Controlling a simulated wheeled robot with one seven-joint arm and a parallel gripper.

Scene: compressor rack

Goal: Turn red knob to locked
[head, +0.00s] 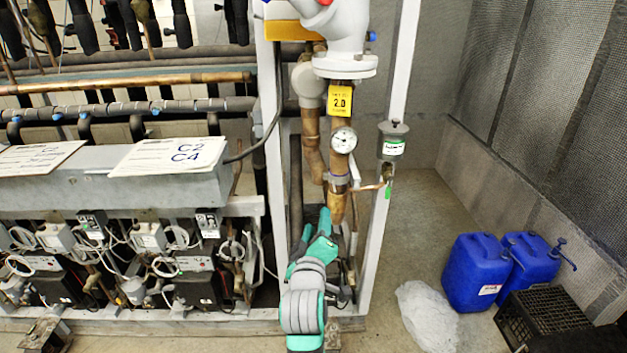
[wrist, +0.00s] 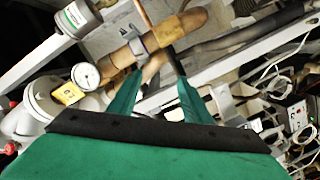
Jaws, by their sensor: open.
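A small part of a red piece (head: 325,2) shows at the top edge of the head view, on the white valve body (head: 345,35). In the wrist view a round red knob (wrist: 10,148) shows at the left edge, beside the white valve body (wrist: 38,105). I cannot tell its locked or unlocked setting. My gripper (head: 315,222) is low in front of the copper pipe, well below the red piece. In the wrist view its teal fingers (wrist: 156,68) are apart, with nothing held between them; the copper pipe (wrist: 150,45) lies beyond them.
A dial gauge (head: 343,140), a yellow 2.0 tag (head: 340,101) and a grey canister (head: 393,140) are around the pipe. A white upright post (head: 400,75) stands to the right. Compressor wiring fills the left. Blue jugs (head: 472,270) and a black crate (head: 540,318) are on the right floor.

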